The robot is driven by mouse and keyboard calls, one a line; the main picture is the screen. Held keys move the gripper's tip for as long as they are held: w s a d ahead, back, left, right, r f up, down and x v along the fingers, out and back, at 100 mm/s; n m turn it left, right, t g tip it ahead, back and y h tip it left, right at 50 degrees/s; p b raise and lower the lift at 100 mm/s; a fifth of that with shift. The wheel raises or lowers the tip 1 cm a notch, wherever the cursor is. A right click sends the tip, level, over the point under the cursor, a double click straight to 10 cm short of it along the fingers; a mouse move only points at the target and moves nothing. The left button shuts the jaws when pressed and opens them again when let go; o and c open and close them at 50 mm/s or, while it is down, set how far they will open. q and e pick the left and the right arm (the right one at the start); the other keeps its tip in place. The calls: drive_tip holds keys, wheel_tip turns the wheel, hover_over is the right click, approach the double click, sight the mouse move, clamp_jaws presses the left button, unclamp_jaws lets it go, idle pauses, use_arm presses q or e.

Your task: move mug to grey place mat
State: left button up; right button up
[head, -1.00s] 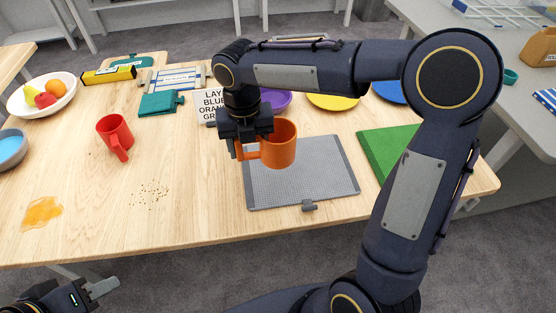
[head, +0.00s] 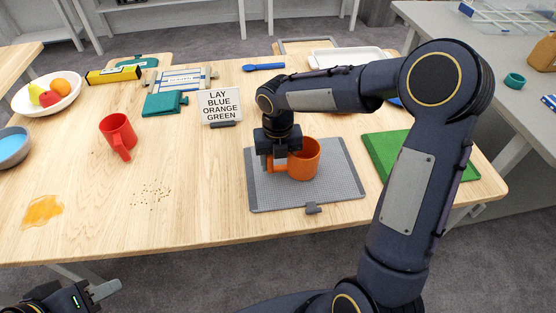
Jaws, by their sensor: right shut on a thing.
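An orange mug (head: 305,160) is upright over the middle of the grey place mat (head: 335,185). I cannot tell whether its base touches the mat. My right gripper (head: 277,164) points down and is shut on the mug's handle, at the mug's left side. A red mug (head: 117,131) stands on the table to the left, well apart from the mat. My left gripper (head: 100,291) shows only partly at the bottom left, below the table's front edge, and its jaw opening is unclear.
A sign (head: 219,104) stands behind the mat. A green mat (head: 385,155) lies to its right, partly behind my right arm. A fruit bowl (head: 48,105), an orange spill (head: 42,210) and crumbs (head: 152,195) are on the left. The table between red mug and mat is clear.

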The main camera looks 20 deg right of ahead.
drive_tip(key=shift+f, duration=0.1)
drive_tip(key=o, duration=1.3)
